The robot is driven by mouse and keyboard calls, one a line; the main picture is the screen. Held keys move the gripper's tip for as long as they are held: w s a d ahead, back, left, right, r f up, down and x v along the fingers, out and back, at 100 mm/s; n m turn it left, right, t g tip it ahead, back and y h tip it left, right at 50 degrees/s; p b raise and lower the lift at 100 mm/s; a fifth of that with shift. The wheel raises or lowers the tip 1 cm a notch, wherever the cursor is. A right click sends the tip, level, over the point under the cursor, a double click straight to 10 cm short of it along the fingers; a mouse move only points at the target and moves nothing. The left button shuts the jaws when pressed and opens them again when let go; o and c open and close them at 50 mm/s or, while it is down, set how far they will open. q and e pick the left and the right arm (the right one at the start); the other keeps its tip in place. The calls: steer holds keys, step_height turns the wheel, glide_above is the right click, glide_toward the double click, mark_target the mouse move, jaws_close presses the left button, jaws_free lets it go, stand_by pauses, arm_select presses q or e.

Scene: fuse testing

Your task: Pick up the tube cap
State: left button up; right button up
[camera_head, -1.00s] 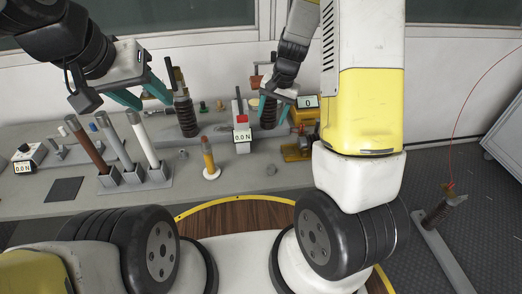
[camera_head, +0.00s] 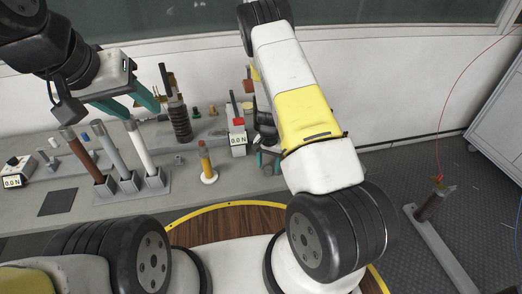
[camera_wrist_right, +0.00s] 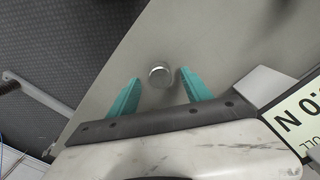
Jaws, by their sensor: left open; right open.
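A small round metallic piece (camera_wrist_right: 160,76), which looks like the tube cap, stands on the grey table in the right wrist view. My right gripper (camera_wrist_right: 153,92) is open, with a teal finger on either side of the cap's line and the cap slightly beyond the fingertips. No contact shows. In the head view the right gripper (camera_head: 268,161) is low by the table's right part, partly hidden by my arm, and I cannot make out that cap there. A similar small grey piece (camera_head: 180,159) sits left of the orange-tipped fuse. My left gripper (camera_head: 130,104) is open and empty above the tubes.
Brown, grey and white tubes (camera_head: 147,150) stand in holders at the left. A ribbed insulator (camera_head: 181,122) stands behind.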

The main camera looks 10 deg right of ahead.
step_height(320, 180, down, 2)
steer(key=shift+f, duration=0.1)
jaws_close()
stand_by(0.4)
